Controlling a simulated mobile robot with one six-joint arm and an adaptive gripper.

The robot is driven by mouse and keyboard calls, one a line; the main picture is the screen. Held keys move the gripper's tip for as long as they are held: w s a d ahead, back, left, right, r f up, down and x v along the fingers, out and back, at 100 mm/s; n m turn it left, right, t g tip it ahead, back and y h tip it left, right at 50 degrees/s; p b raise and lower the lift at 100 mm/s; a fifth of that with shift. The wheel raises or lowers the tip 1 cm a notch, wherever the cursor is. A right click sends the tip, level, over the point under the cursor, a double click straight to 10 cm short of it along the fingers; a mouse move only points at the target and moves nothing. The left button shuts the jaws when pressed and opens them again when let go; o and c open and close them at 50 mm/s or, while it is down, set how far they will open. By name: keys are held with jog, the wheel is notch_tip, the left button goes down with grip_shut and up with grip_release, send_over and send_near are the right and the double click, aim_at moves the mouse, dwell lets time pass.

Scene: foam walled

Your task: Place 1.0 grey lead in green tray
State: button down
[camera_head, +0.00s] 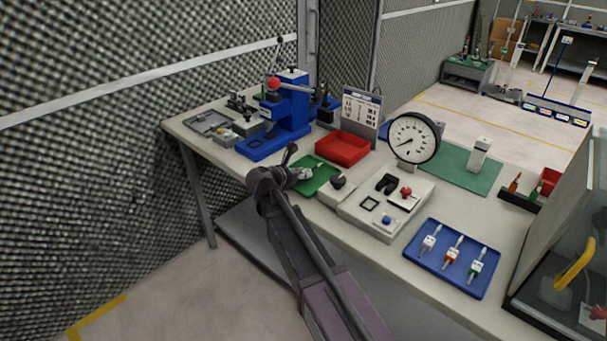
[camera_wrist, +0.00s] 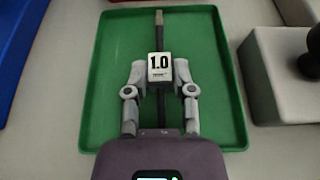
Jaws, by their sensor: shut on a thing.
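The green tray (camera_wrist: 215,110) fills the middle of the wrist view. In the head view the green tray (camera_head: 312,184) lies near the table's front edge, partly hidden by my arm. The grey lead (camera_wrist: 160,66) has a white block marked 1.0 and a dark thin shaft running up and down in the wrist view. My gripper (camera_wrist: 160,82) is shut on its white block, over the tray. I cannot tell whether the lead touches the tray floor. In the head view my gripper (camera_head: 306,174) is small, at the tray.
A red tray (camera_head: 342,148) stands behind the green tray. A grey device with a dark knob (camera_head: 338,183) stands close at its right. A blue press (camera_head: 287,115) is to the left. A blue tray (camera_head: 447,258) with several leads lies at the right front.

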jog(key=shift+f, duration=0.15)
jog(key=shift+c, duration=2.3)
grip_release()
jog(key=shift+r, duration=0.2)
jog(key=shift+s+a+r, duration=0.1)
jog(key=shift+s+a, duration=0.05)
jog(key=shift+s, duration=0.05)
jog(key=p+v, duration=0.4)
jog(key=v, duration=0.7)
jog(key=shift+s+a+r+p, duration=0.15)
jog(key=shift+p, duration=0.15)
